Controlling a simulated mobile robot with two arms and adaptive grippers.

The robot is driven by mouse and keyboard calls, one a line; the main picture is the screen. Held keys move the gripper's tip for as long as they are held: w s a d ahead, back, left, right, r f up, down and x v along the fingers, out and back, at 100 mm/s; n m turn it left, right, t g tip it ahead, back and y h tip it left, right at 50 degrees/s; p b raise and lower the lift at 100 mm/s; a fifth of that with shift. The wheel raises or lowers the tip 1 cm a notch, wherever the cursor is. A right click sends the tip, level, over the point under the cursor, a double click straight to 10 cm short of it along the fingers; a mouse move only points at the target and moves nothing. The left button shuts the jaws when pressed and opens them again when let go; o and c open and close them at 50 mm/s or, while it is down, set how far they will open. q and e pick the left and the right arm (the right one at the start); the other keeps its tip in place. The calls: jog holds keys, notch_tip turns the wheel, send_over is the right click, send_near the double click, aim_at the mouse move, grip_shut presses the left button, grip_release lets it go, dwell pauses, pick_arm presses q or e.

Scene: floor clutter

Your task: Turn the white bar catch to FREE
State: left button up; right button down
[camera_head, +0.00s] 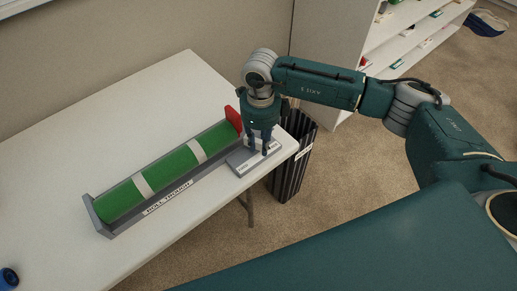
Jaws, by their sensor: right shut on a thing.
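A grey trough (104,228) labelled "ROLL TROUGH" lies on the white table and holds a long green roll (175,171) with pale bands. A red plate (233,119) stands upright at its far right end. A grey base plate (239,163) lies beside that end, near the table corner. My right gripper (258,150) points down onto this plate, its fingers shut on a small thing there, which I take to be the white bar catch. The fingers hide most of it, so its setting cannot be read. My left gripper is out of view.
The white table (130,100) is clear behind the trough. A dark striped bin (296,160) stands on the carpet just past the table's right corner. White shelves (400,45) stand at the back right. A blue object (8,278) is cut off at lower left.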

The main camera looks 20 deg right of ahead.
aim_at(260, 142)
jog(key=shift+w+d+n+b, duration=0.1)
jog(key=shift+w+n+b, duration=0.05)
jog(key=shift+n+b, duration=0.2)
jog(key=shift+r, duration=0.1)
jog(key=c, duration=1.5)
grip_release()
notch_tip(260, 142, up, 12)
jog(key=shift+f, duration=0.1)
